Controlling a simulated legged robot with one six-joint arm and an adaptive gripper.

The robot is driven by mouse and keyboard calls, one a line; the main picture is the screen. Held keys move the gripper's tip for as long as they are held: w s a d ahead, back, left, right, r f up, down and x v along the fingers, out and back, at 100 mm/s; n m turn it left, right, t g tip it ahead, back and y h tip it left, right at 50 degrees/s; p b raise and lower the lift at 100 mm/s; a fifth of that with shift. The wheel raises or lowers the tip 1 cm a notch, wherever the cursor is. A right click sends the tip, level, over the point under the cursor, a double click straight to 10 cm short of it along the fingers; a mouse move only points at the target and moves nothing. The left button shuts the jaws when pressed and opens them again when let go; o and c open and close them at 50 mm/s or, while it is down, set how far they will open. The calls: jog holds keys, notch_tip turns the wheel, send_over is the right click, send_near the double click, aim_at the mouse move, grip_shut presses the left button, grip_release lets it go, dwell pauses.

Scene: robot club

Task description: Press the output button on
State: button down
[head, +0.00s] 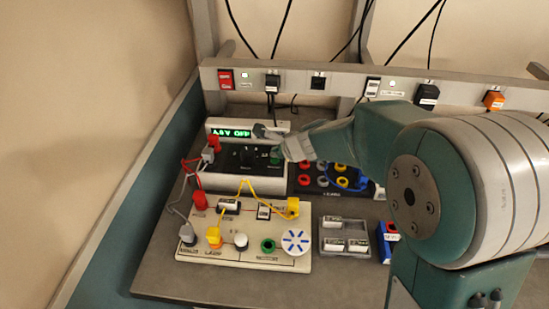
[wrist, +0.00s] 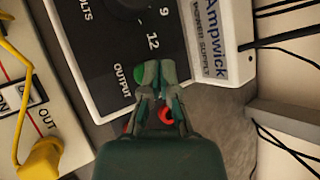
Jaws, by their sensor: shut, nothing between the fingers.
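The power supply (head: 212,180) is a white box with a black front panel, at the back left of the bench in the head view. Its lit green display (head: 231,133) appears to read OFF at its right end. In the wrist view the supply (wrist: 217,73) shows its Ampwick name, a dial and the word OUTPUT. The green output button (wrist: 139,78) shows beside that word, partly hidden by my fingertips. My gripper (wrist: 152,72) is shut and empty, its tips over or right beside the button. Whether they touch it I cannot tell. In the head view my gripper (head: 274,140) reaches the panel from the right.
A white circuit board (head: 225,251) with leads lies in front of the supply. A black socket box (head: 308,188) sits to its right, partly behind my arm. A grey battery tray (head: 331,245) is nearer. A socket rail (head: 300,82) runs along the back.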

aim_at(277, 159)
jog(key=shift+f, duration=0.1)
dwell(0.5)
jog(key=shift+s+f, duration=0.1)
jog(key=shift+f, duration=0.2)
jog(key=shift+r, duration=0.5)
jog(key=shift+r, duration=3)
jog(key=shift+d, duration=0.1)
